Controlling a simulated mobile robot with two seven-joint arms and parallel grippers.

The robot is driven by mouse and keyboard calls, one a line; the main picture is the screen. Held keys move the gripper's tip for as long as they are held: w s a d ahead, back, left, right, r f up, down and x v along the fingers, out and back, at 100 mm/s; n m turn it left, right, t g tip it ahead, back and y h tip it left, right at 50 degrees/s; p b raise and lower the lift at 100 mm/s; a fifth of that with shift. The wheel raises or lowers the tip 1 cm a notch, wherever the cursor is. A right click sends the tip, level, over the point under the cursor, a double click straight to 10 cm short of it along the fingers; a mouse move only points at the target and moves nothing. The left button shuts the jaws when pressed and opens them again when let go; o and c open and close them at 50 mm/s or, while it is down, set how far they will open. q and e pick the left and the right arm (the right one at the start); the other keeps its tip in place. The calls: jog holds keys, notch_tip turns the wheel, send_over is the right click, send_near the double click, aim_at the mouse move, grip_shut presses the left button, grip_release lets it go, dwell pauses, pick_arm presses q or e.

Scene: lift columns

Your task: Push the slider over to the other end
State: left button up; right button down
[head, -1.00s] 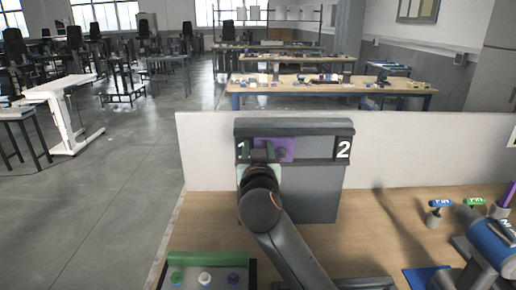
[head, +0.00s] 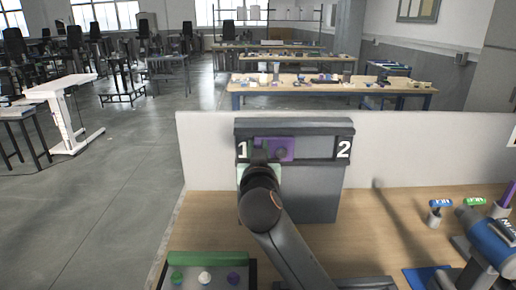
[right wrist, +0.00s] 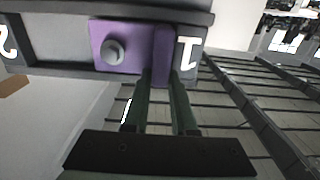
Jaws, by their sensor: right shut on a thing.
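The end marked 2 (head: 343,148) is at the right, with empty rail between. My right gripper (head: 259,153) is at the slider's left part and partly hidden by my own wrist. In the right wrist view, which is upside down, the gripper's fingers (right wrist: 162,76) are shut on the raised tab of the slider (right wrist: 113,46), beside the 1 mark. My left gripper is not in view.
A tray with green, white and purple knobs (head: 205,278) lies at the front left of the wooden table. A blue tool (head: 490,238) and small blue and green-handled pieces (head: 440,205) are at the right. A white partition (head: 420,155) stands behind the panel.

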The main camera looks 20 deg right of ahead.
dwell(0.6)
jog(key=s+d+p, duration=0.1)
jog(key=d, duration=0.2)
jog(key=s+d+p, duration=0.1)
jog(key=d, duration=0.3)
jog(key=s+d+p, duration=0.1)
jog(key=d, duration=0.2)
jog(key=shift+d, duration=0.2)
jog(key=c, duration=0.7)
grip_release()
jog(key=shift+d, duration=0.15)
jog(key=shift+c, duration=0.2)
